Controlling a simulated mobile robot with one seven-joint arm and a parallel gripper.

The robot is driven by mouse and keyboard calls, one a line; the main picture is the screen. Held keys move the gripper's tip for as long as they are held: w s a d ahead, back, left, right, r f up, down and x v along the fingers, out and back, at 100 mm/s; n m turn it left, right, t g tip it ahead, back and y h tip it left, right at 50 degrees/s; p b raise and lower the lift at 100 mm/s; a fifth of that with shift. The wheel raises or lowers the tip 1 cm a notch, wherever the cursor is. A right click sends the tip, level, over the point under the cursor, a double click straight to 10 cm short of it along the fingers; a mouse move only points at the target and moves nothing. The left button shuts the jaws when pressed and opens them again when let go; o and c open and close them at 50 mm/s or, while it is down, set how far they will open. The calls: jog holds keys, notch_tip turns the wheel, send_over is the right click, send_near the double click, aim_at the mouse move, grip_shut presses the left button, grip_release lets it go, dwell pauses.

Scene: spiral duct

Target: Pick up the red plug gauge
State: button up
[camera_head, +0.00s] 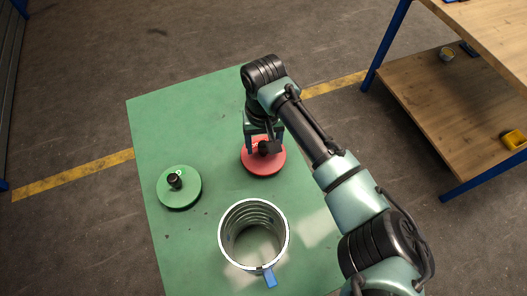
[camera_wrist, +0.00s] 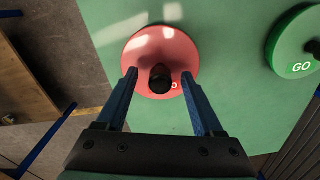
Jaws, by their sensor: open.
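The red plug gauge (camera_head: 262,161) is a flat red disc with a black knob, lying on the green table. In the wrist view its red disc (camera_wrist: 150,45) and black knob (camera_wrist: 160,79) show, with part of a white label beside the knob. My gripper (camera_head: 264,143) is over the red gauge, its jaws pointing down. In the wrist view my gripper (camera_wrist: 163,82) is open, with one blue finger on each side of the knob. I cannot tell whether the fingers touch the disc.
A green plug gauge (camera_head: 180,188) with a black knob lies to the left. An open spiral duct (camera_head: 253,236) with a blue tab stands at the front of the green table (camera_head: 150,130). A wooden shelf bench (camera_head: 455,115) stands at the right. The table's far left is clear.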

jog(key=shift+f, duration=0.55)
grip_shut()
jog(key=shift+r, duration=0.1)
dwell(0.9)
